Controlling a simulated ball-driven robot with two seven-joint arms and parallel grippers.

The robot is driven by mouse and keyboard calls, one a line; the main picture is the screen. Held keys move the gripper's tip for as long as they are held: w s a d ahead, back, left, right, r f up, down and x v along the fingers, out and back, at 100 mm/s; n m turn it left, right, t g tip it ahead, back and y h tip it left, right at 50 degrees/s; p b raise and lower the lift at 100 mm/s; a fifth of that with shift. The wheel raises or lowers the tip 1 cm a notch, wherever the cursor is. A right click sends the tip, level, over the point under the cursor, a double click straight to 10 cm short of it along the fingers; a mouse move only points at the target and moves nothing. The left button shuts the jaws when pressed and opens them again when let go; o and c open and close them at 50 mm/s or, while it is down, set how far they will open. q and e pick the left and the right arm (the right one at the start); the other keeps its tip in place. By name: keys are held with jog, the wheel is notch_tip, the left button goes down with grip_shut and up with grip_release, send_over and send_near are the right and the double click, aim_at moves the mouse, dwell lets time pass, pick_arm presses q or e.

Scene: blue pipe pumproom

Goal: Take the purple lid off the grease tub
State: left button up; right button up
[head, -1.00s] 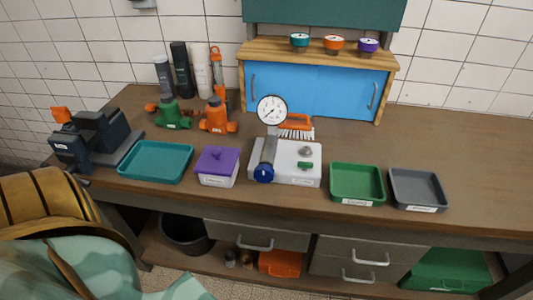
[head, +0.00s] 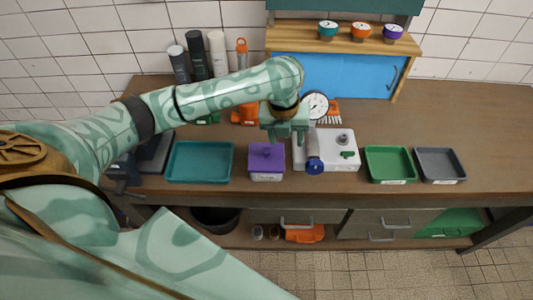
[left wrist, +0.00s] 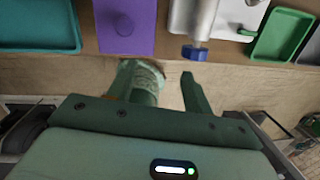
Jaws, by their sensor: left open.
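The grease tub (head: 266,176) is a white box with a label, standing near the front edge of the bench. The lid also shows at the top of the left wrist view (left wrist: 125,28). My left gripper (head: 286,138) is open and empty, above the bench and a little right of the lid. In the left wrist view its two fingers (left wrist: 163,72) are apart, with the lid beyond them to the upper left. My right gripper is not in view.
A teal tray (head: 200,161) lies left of the tub. A white pump block with gauge (head: 335,150) stands close on the right, its blue knob (head: 314,166) sticking forward. Green (head: 390,164) and grey (head: 440,164) trays lie further right. Bottles (head: 198,55) stand behind my arm.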

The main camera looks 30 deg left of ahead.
pick_arm(q)
jog(key=w+a+r+m+g, duration=0.1)
jog(key=w+a+r+m, duration=0.15)
jog(key=a+r, duration=0.45)
jog(key=b, duration=0.3)
send_over(266, 149)
jog(key=shift+m+g+y, duration=0.25)
jog(key=shift+g+y, duration=0.05)
jog(key=f, duration=1)
jog(key=shift+w+a+f, duration=0.1)
jog(key=shift+w+f, duration=0.2)
jog(key=shift+f, duration=0.05)
jog(key=f, duration=0.1)
jog(key=f+b, duration=0.1)
jog(key=f, duration=0.1)
jog(key=f+b, duration=0.1)
jog(key=f, duration=0.1)
jog(key=shift+s+d+f, duration=0.2)
jog(key=shift+s+f, duration=0.05)
jog(key=shift+s, duration=0.1)
jog(key=c, duration=1)
